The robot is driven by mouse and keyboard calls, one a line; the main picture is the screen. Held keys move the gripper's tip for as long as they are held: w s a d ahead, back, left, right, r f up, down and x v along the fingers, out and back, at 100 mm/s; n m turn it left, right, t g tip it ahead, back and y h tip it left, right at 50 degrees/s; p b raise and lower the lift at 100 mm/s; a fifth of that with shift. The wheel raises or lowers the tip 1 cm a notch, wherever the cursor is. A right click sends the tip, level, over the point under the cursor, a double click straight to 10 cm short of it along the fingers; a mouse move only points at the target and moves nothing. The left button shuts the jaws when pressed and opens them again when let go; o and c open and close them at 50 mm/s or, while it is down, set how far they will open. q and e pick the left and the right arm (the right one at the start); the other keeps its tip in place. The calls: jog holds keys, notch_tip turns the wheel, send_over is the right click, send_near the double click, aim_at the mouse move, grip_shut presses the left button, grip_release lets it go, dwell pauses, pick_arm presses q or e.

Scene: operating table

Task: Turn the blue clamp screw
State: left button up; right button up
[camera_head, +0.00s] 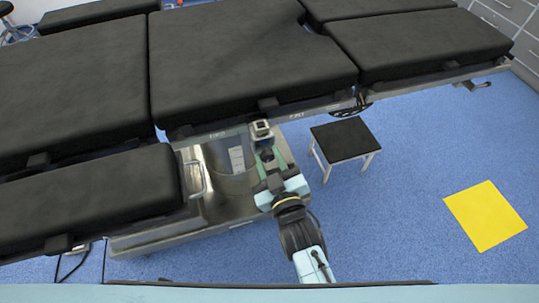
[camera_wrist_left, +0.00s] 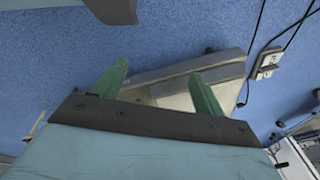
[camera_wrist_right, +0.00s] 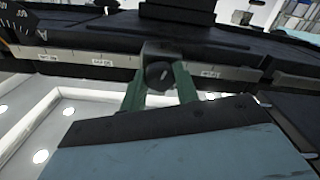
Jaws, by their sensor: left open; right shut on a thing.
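A metal clamp (camera_head: 261,128) sits on the side rail of the operating table, at its near edge in the head view. Its screw knob (camera_wrist_right: 158,76) looks black rather than blue, with a pale mark on its face. My right gripper (camera_head: 268,157) reaches up to it from below, with one green finger on each side of the knob, shut on it. My left gripper (camera_wrist_left: 158,80) shows only in the left wrist view. Its green fingers are wide apart, with nothing held between them, above the floor and a pale metal base part.
The operating table's black pads (camera_head: 245,60) fill the upper head view. The table's metal base (camera_head: 165,235) stands below. A black-topped stool (camera_head: 343,140) is right of my right gripper. A yellow sheet (camera_head: 485,215) lies on the open blue floor.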

pick_arm(q)
jog(key=shift+s+a+f, duration=0.1)
jog(key=shift+s+f, duration=0.25)
jog(key=shift+s, duration=0.05)
pick_arm(e)
jog(key=o, duration=1)
jog(key=shift+c, duration=0.2)
pick_arm(q)
jog(key=shift+r, duration=0.1)
pick_arm(e)
jog(key=shift+s, duration=0.1)
